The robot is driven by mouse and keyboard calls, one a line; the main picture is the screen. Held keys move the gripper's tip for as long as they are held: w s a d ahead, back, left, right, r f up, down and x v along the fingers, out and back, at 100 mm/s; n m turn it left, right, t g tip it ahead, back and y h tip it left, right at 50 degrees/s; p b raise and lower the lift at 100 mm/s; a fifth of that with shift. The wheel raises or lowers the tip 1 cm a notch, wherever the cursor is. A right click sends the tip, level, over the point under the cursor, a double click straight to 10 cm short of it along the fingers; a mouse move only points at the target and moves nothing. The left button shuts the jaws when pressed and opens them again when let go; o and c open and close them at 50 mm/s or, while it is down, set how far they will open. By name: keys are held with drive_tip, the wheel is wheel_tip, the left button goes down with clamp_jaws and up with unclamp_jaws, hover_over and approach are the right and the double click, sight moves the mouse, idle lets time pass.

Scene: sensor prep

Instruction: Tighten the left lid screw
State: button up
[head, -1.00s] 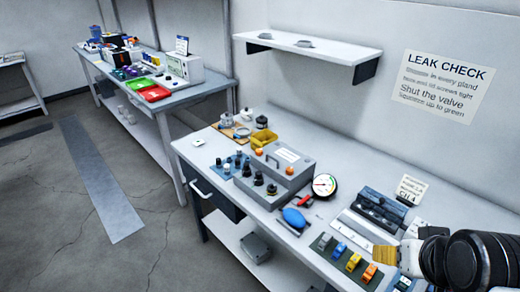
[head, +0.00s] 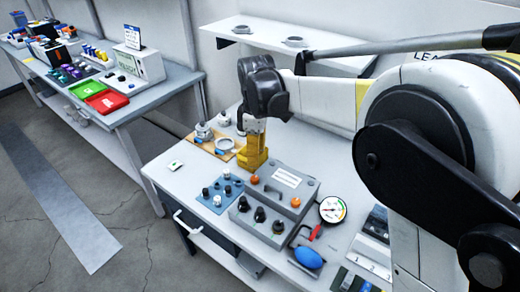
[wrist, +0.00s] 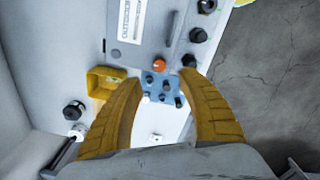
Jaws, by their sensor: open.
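The grey box (head: 283,183) stands on the bench with a labelled lid. Its left lid screw (head: 254,179) is an orange knob at the lid's left front; a second orange screw (head: 295,202) is at the right. My gripper (head: 254,130) hangs fingers-down behind the box, beside the yellow bin (head: 249,158), partly merging with it. In the wrist view my yellow fingers (wrist: 162,77) are spread and empty. The left lid screw (wrist: 159,65) appears beyond and between the fingertips, apart from them. The second screw is not visible there.
A blue mat with several dark knobs (head: 217,201) lies left of the box. Black-knobbed fittings (head: 260,215) line its front. A pressure gauge (head: 332,209) and blue bulb (head: 308,257) stand right. A wall shelf (head: 285,45) is behind my arm. The bench's left front is mostly clear.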

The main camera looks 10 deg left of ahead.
sight(254, 178)
drive_tip(key=f+b, duration=0.1)
drive_tip(key=f, duration=0.2)
drive_tip(key=f+b, duration=0.1)
drive_tip(key=f, duration=0.3)
drive_tip(key=a+f+b, duration=0.1)
drive_tip(key=f+b, duration=0.1)
drive_tip(key=f, duration=0.2)
drive_tip(key=shift+w+f, duration=0.15)
drive_tip(key=shift+f, duration=0.05)
clamp_jaws()
